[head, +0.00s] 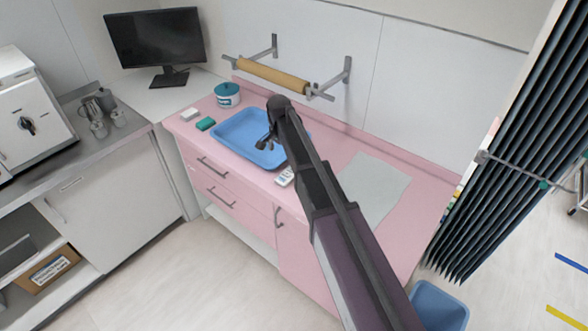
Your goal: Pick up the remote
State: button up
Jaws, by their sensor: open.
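A small white device with a greyish face, which looks like the remote (285,178), lies on the pink counter (325,170) near its front edge. It is beside the right front corner of the blue tray (228,147), and my arm passes close to its right side. My gripper (263,143) is open over the blue tray, up and to the left of the remote in the picture. Nothing shows between its fingers. My wrist and arm hide the right part of the tray. How high the gripper is above the tray is hard to tell.
A teal-lidded tub (228,95), a green box (205,124) and a white item (189,114) stand left of the tray. A paper roll on a wall holder (272,75) is behind. A pale sheet (373,188) lies right. A blue bin (438,306) is below.

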aim_at(281, 179)
jog(key=shift+f, duration=0.2)
notch_tip(281, 179, down, 8)
jog(key=b, duration=0.8)
jog(key=shift+f+b, duration=0.15)
jog(key=shift+b, duration=0.2)
jog(key=shift+a+f+b, duration=0.1)
jog(key=shift+f+b, duration=2.5)
jog(key=c, duration=1.1)
jog(key=shift+o, duration=0.2)
jog(key=shift+r, duration=0.25)
notch_tip(281, 179, up, 3)
jog(key=p, duration=0.3)
jog(key=s+d, duration=0.3)
jog(key=s, duration=0.1)
jog(key=s+d+r+p, duration=0.1)
jog(key=s+d, duration=0.2)
jog(key=s, duration=0.1)
jog(key=s+d+p, duration=0.1)
jog(key=s+d, duration=0.3)
jog(key=shift+s+r, duration=0.25)
jog(key=shift+r, duration=0.05)
